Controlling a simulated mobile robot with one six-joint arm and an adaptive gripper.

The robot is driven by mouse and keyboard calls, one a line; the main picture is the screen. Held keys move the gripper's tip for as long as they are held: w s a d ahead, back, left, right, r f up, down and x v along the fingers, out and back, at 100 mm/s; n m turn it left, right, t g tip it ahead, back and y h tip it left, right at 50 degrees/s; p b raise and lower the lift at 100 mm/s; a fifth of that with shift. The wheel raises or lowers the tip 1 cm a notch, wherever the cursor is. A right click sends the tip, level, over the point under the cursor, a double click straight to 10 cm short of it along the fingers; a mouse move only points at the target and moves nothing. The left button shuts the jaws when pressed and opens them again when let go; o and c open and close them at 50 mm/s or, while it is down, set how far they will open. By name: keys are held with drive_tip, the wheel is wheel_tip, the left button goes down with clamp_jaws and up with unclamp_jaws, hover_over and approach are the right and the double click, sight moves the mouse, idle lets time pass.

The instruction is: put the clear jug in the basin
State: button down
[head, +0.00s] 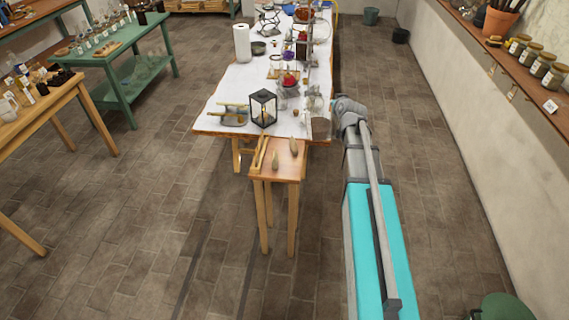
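My arm reaches forward from the lower right, and its grey end with my gripper (337,104) is at the right edge of the long white-topped table (222,95). The fingers are too small to make out, so I cannot tell whether they are open or hold anything. Small clear glass pieces (311,104) stand on the table just left of my gripper. I cannot tell whether one of them is the clear jug. A small dark bowl (258,48) sits farther back on the table. I cannot make out a basin for certain.
A black lantern (263,108) stands near the table's front edge. A small wooden table (286,172) stands before it. A green shelf table (128,75) and a wooden table (42,112) are at left. A shelf with jars (530,62) runs along the right wall. Open tiled floor lies between.

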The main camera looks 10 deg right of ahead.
drive_tip(key=w+a+f+n+y+b, duration=0.1)
drive_tip(key=w+a+f+b, duration=0.3)
drive_tip(key=w, duration=0.4)
drive_tip(key=w+a+f+n+y+b, duration=0.2)
drive_tip(key=w+a+f+b, duration=0.3)
drive_tip(key=w+a, duration=0.3)
drive_tip(key=shift+w+a+f+g+y, duration=0.3)
drive_tip(key=shift+a+f+y, duration=0.1)
drive_tip(key=shift+f+y, duration=0.5)
drive_tip(key=shift+b, duration=0.35)
wheel_tip(320, 180, down, 6)
drive_tip(key=b, duration=0.6)
drive_tip(key=shift+f, duration=0.15)
wheel_tip(320, 180, down, 4)
drive_tip(key=b, duration=0.3)
drive_tip(key=shift+s+r+b, duration=0.1)
drive_tip(key=shift+r+b, duration=0.1)
drive_tip(key=shift+b, duration=0.2)
